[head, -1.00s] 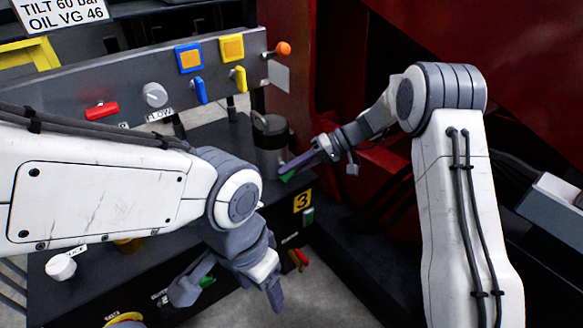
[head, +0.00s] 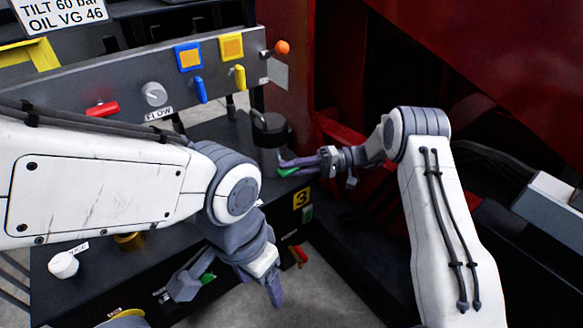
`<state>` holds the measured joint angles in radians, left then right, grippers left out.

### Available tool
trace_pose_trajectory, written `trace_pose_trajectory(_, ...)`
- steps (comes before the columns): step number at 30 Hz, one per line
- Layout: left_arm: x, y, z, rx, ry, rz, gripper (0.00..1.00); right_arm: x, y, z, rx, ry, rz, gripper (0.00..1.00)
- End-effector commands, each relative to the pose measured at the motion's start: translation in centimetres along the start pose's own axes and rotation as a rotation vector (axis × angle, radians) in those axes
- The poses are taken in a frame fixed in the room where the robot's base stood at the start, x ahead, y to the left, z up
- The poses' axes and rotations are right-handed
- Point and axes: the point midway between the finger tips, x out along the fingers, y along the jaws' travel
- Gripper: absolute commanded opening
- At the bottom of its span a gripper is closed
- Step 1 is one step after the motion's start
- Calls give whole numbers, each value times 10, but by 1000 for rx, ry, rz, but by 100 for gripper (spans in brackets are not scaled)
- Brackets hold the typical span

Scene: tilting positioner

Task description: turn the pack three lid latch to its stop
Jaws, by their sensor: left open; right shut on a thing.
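A yellow plate marked 3 (head: 302,198) is on the front of the dark cabinet, at its right end. A green patch shows at the fingertips. My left gripper (head: 232,288) is open and empty, hanging low in front of the cabinet, fingers pointing down.
Behind the canister a grey panel carries a red lever (head: 102,109), a FLOW knob (head: 154,94), blue (head: 201,90) and yellow (head: 240,77) levers and an orange-ended lever (head: 282,47). A red handle (head: 299,256) sticks out below the 3 plate. Red structure stands at the right.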

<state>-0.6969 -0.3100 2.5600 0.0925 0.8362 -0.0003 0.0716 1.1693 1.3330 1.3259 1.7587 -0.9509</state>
Motion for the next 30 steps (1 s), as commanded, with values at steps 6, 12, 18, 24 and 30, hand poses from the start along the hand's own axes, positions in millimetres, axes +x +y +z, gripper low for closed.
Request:
trace_pose_trajectory(6, 0, 0, 0, 0, 0, 0, 71, -2, 0, 0, 3, 5, -8, 0)
trace_pose_trajectory(12, 0, 0, 0, 0, 0, 0, 71, -2, 0, 0, 3, 5, -7, 0)
trace_pose_trajectory(18, 0, 0, 0, 0, 0, 0, 71, 0, 0, 0, 3, 2, -7, 49)
trace_pose_trajectory(24, 0, 0, 0, 0, 0, 0, 71, 0, 0, 0, 3, 1, -6, 49)
trace_pose_trajectory(30, -9, 1, 0, 0, 0, 0, 71, -22, -2, -1, 4, 5, -6, 49)
